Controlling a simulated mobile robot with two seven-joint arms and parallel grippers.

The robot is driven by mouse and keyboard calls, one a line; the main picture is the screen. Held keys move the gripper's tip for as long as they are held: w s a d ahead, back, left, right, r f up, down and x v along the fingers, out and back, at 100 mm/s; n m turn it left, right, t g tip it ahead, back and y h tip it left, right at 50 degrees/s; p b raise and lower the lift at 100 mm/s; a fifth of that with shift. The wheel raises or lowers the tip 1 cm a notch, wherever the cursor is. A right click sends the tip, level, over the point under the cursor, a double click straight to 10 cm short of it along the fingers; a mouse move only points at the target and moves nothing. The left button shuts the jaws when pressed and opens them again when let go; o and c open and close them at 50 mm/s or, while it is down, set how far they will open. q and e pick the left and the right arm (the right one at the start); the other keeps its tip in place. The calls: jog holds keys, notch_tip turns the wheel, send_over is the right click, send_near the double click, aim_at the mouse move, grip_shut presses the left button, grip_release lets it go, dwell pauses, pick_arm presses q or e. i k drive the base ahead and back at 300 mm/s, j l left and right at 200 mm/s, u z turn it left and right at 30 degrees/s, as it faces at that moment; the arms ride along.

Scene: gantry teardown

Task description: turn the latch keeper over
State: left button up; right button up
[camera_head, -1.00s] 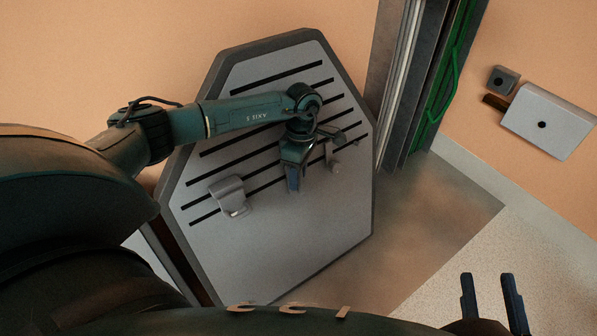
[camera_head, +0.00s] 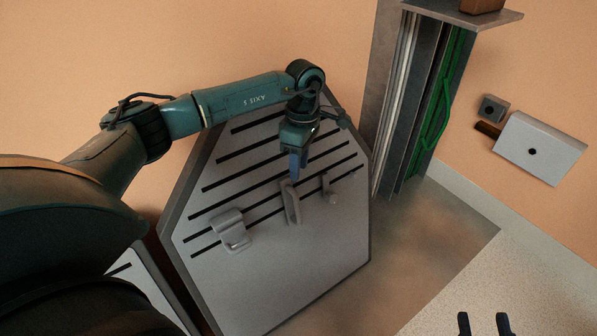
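Three grey parts show on the slotted grey panel (camera_head: 265,275): a bent bracket (camera_head: 231,229), a long slotted piece (camera_head: 291,205) and a small pegged part (camera_head: 328,191). The long slotted piece looks most like the latch keeper, but I cannot be sure. My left gripper (camera_head: 298,172) points down with its blue fingers at the upper end of that piece. The fingers are seen nearly edge on, so their gap is hidden, and whether they touch the piece is unclear. My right gripper (camera_head: 484,323) is at the bottom right edge, its two fingers apart with nothing between them.
An upright metal column (camera_head: 405,105) with green cable (camera_head: 437,125) stands right of the panel. A white box (camera_head: 540,148) and a small grey box (camera_head: 492,107) are on the wall at right. The floor (camera_head: 415,255) below the column is clear.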

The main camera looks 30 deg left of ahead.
aim_at(331, 197)
jog(key=k, duration=1)
